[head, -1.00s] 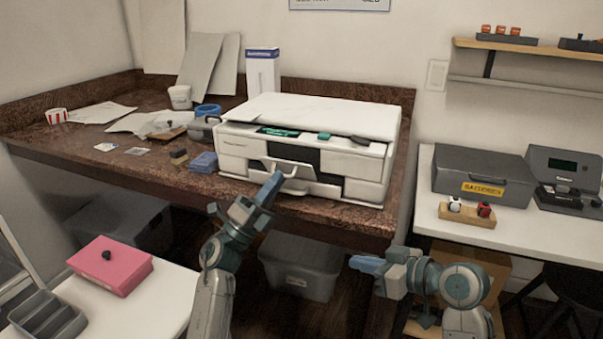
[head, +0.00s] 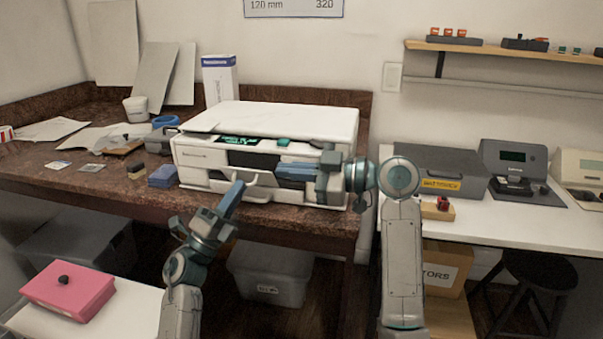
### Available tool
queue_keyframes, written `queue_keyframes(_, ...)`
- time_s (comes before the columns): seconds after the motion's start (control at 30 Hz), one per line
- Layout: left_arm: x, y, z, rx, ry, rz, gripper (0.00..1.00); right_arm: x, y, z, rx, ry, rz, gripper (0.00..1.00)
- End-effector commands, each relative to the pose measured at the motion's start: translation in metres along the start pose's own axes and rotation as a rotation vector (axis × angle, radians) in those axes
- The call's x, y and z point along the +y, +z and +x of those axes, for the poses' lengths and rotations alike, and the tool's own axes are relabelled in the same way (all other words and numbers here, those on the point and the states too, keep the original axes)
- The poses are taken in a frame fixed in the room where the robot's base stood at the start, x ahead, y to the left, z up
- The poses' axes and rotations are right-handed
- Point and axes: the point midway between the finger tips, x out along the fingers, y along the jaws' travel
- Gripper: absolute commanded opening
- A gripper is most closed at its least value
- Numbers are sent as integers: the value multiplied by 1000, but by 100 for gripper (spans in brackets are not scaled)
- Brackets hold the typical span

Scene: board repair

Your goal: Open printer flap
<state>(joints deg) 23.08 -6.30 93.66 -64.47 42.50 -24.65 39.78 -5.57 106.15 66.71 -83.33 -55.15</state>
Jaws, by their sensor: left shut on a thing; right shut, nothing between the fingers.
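The white printer (head: 310,118) stands on the brown stone counter. Its front has a dark recess (head: 252,159) and a pale handle or flap edge (head: 215,178) below it. My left gripper (head: 238,188) is shut on the printer's front handle, at the lower middle of the front. My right gripper (head: 282,172) is shut and empty. It lies across the right half of the printer front and hides part of it. I cannot tell whether it touches the printer.
Blue blocks (head: 163,176), a grey case (head: 160,140) and papers (head: 50,129) lie left of the printer. A white side table (head: 490,214) with a dark grey box (head: 440,165) is at the right. A pink box (head: 68,290) sits at the lower left.

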Motion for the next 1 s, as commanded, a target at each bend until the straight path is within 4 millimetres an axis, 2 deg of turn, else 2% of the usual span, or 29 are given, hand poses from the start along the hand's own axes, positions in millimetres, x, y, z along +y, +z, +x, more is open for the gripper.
queue_keyframes(0.3,0,0,0,0,1,0,0,-1,-1,64,2,-3,4,0)
queue_keyframes(0.4,0,0,0,0,1,0,0,0,20,64,-4,1,4,0)
queue_keyframes(0.6,0,0,0,0,1,0,0,0,37,68,-1,1,4,0)
queue_keyframes(1.0,0,0,0,0,1,0,0,-1,40,69,-1,1,2,0)
